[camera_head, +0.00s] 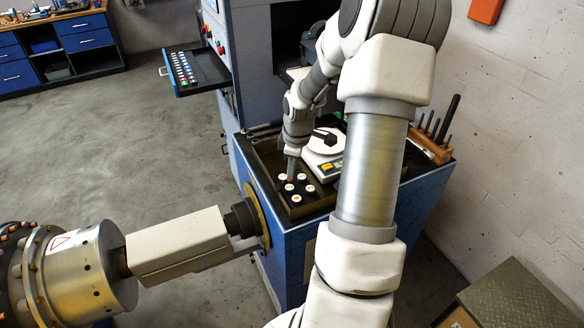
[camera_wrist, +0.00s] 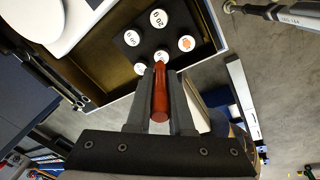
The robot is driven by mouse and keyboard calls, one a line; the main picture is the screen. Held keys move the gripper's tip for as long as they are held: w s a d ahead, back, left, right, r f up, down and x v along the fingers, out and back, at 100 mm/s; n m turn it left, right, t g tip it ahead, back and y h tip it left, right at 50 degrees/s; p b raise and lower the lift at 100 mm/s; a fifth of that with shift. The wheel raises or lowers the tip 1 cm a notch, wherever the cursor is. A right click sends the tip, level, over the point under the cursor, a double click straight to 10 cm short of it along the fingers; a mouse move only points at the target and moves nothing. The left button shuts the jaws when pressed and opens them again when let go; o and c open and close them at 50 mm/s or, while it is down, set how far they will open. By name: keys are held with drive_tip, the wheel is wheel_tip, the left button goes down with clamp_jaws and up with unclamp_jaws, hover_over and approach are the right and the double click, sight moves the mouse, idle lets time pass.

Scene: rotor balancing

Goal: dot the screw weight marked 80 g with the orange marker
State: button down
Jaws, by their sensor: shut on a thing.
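My gripper (camera_wrist: 160,72) is shut on the orange-red marker (camera_wrist: 160,98), which lies lengthwise between the two fingers. In the head view my gripper (camera_head: 291,166) points down just above the screw weights. Several weights with white round tops sit in a black block. One weight (camera_wrist: 186,43) has an orange mark on its top. Another top seems to read 20 (camera_wrist: 158,18). A weight at the left (camera_wrist: 132,38) and one nearer (camera_wrist: 162,55) have labels too small to read surely. I cannot tell which is 80 g.
The weights stand in a brown-floored tray (camera_head: 321,208) on a blue cabinet. A white scale (camera_head: 325,143) stands close behind them. A wooden rack with dark tools (camera_head: 430,146) is at the right.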

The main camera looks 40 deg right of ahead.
drive_tip(key=shift+f+b, duration=0.5)
drive_tip(key=shift+f, duration=0.35)
idle(1.5)
wheel_tip(320, 180, up, 5)
drive_tip(key=p, duration=0.4)
drive_tip(key=shift+r+p, duration=0.1)
drive_tip(key=shift+p, duration=0.2)
drive_tip(key=shift+r, duration=0.95)
